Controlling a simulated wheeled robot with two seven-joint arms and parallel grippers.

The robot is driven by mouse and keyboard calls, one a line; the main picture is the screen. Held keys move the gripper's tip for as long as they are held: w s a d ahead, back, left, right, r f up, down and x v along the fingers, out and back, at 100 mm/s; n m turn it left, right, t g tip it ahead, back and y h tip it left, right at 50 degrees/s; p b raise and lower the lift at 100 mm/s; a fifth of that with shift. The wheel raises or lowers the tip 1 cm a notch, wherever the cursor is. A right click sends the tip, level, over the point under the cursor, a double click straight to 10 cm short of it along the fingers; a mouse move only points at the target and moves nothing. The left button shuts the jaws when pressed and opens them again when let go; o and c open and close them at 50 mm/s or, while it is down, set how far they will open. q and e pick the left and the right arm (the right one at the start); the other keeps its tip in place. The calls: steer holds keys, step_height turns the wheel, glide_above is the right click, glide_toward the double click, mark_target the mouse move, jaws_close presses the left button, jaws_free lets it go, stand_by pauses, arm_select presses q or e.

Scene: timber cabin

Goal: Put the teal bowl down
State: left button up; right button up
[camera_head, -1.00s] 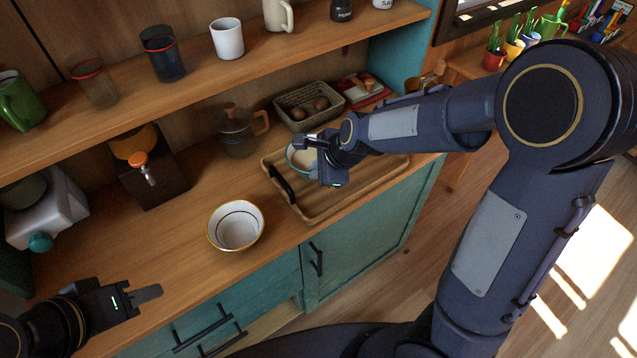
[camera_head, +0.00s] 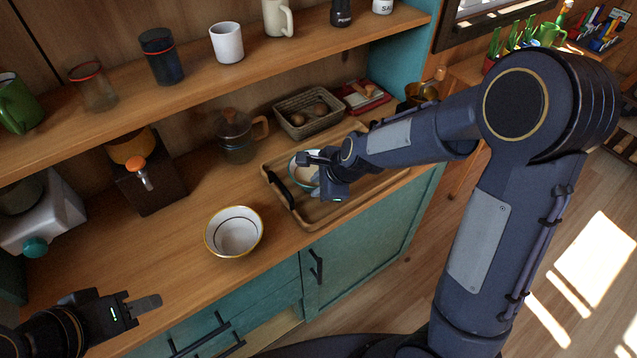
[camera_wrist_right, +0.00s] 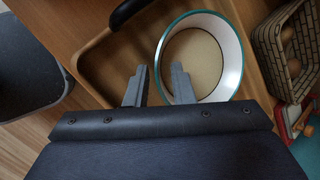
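The teal bowl (camera_head: 297,171), with a teal rim and pale inside, is at the left part of the wooden tray (camera_head: 335,215), partly hidden by my right gripper. It also shows in the right wrist view (camera_wrist_right: 232,55), over the tray. My right gripper (camera_head: 316,177) is at the bowl's near right side. In the wrist view its two fingers (camera_wrist_right: 158,75) stand apart, one outside the rim and one over the inside, with a gap around the wall. My left gripper (camera_head: 150,302) is empty at the lower left, away from the bowl; its finger spacing does not show.
A white bowl with a yellow rim (camera_head: 234,248) stands left of the tray. A glass pot (camera_head: 236,140), a basket (camera_head: 310,125) and a red item (camera_head: 362,97) are behind. A shelf with cups (camera_head: 227,42) runs above. Counter left of the white bowl is clear.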

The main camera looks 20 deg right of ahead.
steer(key=shift+s+d+r, duration=0.1)
steer(key=shift+r, duration=0.4)
steer(key=p+v, duration=0.4)
steer(key=v, duration=0.7)
steer(key=s+d+r+n, duration=0.1)
steer(key=s+n, duration=0.5)
steer(key=s+d+r+n, duration=0.1)
steer(key=s+r+n, duration=0.1)
steer(key=s+n, duration=0.4)
steer(key=s+d+r+n, duration=0.1)
steer(key=s+r+n, duration=0.1)
steer(key=s+n, duration=0.4)
steer(key=shift+s+d, duration=0.15)
steer(key=shift+s, duration=0.75)
